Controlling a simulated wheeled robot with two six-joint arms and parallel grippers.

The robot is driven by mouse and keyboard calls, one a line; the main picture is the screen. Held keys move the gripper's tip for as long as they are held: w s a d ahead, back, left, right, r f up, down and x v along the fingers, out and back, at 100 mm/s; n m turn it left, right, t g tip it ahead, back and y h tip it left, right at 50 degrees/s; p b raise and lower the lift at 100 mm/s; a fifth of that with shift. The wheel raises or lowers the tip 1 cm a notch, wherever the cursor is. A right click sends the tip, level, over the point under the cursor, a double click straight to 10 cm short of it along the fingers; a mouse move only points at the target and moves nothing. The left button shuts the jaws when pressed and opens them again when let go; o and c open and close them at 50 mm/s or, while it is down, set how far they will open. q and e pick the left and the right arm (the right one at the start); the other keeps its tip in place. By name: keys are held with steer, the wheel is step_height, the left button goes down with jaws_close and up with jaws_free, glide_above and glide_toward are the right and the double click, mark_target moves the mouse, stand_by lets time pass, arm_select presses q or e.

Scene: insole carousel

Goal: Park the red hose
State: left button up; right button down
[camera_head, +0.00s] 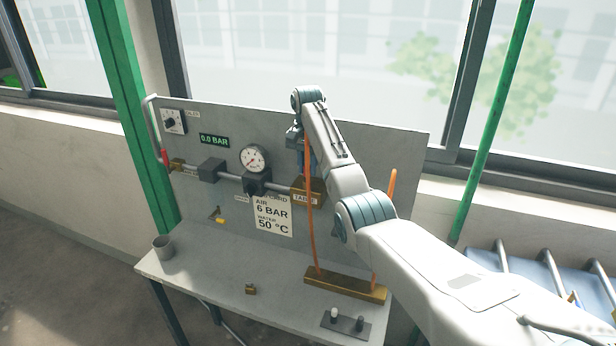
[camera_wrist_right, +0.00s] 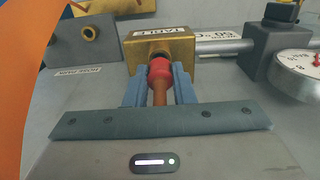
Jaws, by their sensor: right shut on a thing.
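My right gripper (camera_wrist_right: 159,80) is shut on the red-collared end of the hose (camera_wrist_right: 160,72) in the right wrist view. The collar is right in front of the brass block labelled TABLE (camera_wrist_right: 160,48); I cannot tell whether it is seated in it. The TABLE block also shows in the head view (camera_head: 308,188), partly behind my arm. An orange hose (camera_head: 311,235) hangs from near the gripper to a brass manifold (camera_head: 345,287). My left gripper is out of view.
The panel (camera_head: 390,150) carries a pressure gauge (camera_head: 253,159), a 0.0 BAR display (camera_head: 214,140) and a setpoint card (camera_head: 272,215). On the bench (camera_head: 205,270) stand a grey cup (camera_head: 163,247), a small brass piece (camera_head: 251,289) and a switch plate (camera_head: 346,323).

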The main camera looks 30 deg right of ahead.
steer(key=shift+r, duration=2)
